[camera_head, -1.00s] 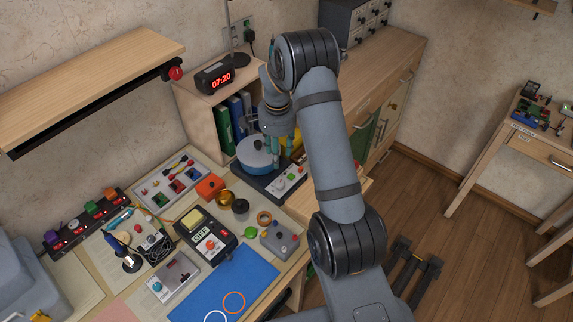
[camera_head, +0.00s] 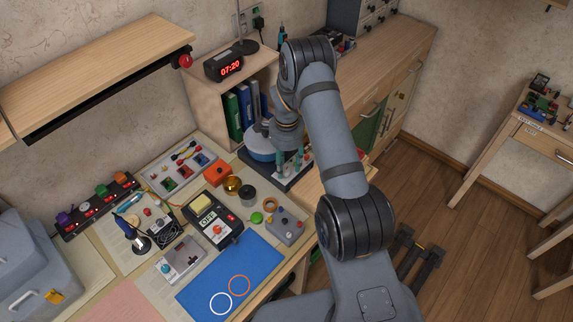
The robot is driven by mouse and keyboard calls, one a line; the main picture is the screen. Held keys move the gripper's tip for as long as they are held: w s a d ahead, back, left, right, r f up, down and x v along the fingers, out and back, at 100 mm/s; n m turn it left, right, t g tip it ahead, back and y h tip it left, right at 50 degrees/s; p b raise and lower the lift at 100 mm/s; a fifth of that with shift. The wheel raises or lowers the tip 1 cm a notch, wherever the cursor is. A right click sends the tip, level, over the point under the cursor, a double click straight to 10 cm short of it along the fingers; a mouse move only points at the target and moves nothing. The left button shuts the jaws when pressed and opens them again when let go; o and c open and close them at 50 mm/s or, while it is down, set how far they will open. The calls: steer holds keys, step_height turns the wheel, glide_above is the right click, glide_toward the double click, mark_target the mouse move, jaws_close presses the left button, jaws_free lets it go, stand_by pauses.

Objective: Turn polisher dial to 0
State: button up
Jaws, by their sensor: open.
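The polisher, with a blue round platter (camera_head: 259,146) on a dark base (camera_head: 275,180), stands at the back of the bench in front of the binders. My gripper (camera_head: 293,163) is open, pointing down over the right part of the polisher's base, to the right of the platter. Its teal fingers are low, close to the pale control panel. The dial is largely hidden by my fingers, so its setting cannot be read. Whether the fingers touch the dial cannot be told.
An orange box (camera_head: 217,174), a brass cup (camera_head: 232,184) and a dark cup (camera_head: 247,192) stand left of the polisher. A black device marked OFF (camera_head: 213,222) and a grey control box (camera_head: 287,226) are nearer. A clock (camera_head: 223,66) sits above on the shelf box.

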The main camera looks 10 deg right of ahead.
steer(key=shift+f, duration=0.65)
steer(key=c, duration=0.3)
jaws_close()
